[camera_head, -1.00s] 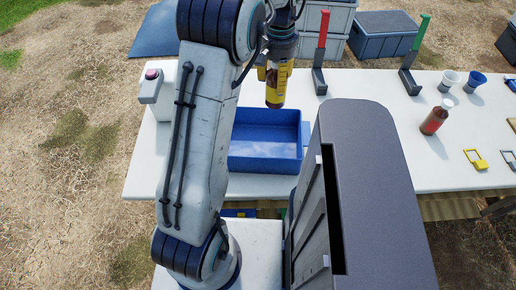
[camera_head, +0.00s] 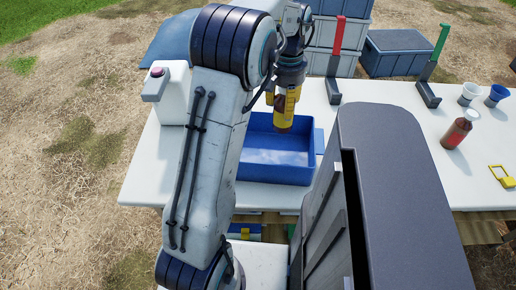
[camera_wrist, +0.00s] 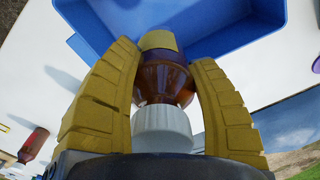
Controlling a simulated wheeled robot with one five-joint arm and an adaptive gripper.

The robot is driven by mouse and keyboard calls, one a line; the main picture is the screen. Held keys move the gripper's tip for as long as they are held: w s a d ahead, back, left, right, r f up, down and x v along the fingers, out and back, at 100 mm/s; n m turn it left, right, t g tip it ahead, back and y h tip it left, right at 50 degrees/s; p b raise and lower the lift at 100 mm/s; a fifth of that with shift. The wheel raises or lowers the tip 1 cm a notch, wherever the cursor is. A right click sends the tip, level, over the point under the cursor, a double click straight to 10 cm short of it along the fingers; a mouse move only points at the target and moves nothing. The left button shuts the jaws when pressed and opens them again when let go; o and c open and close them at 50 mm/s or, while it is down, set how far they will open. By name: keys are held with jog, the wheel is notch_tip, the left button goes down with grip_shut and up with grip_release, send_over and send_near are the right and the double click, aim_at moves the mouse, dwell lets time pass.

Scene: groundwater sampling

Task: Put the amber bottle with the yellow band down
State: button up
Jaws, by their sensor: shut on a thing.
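My gripper (camera_head: 285,92) is shut on the amber bottle with the yellow band (camera_head: 284,124). The bottle hangs upright, bottom end down, in front of the back right part of the blue tray (camera_head: 318,140) in the head view. In the wrist view, my gripper's yellow fingers (camera_wrist: 166,75) stand on both sides of the bottle (camera_wrist: 163,80). Its white cap is nearest the camera, and its yellow band lies over the blue tray (camera_wrist: 215,50). The bottle's base is hidden there. I cannot tell its exact height above the tray.
Another amber bottle with a red band (camera_head: 456,132) stands on the white table (camera_head: 390,125) at right, near two cups. A red-topped stand (camera_head: 336,65) and a green-topped stand (camera_head: 430,72) are behind. A white jug (camera_head: 173,95) stands left. A yellow padlock (camera_head: 502,176) lies at right.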

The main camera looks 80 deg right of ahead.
jog(key=shift+w+a+f+b, duration=0.25)
jog(key=shift+w+a+f, duration=0.2)
jog(key=shift+w+f, duration=1.3)
jog(key=shift+w+a+f+b, duration=0.2)
jog(key=shift+w+a+f, duration=0.3)
jog(key=shift+w+f, duration=1.3)
jog(key=shift+w+a+f+b, duration=0.25)
jog(key=shift+w+a+f, duration=0.2)
jog(key=shift+w+f, duration=1.3)
jog(key=shift+f, duration=0.2)
jog(key=o, duration=1.2)
jog(key=shift+r, duration=0.1)
notch_tip(320, 180, up, 12)
jog(key=shift+r+p, duration=0.1)
jog(key=shift+p, duration=0.7)
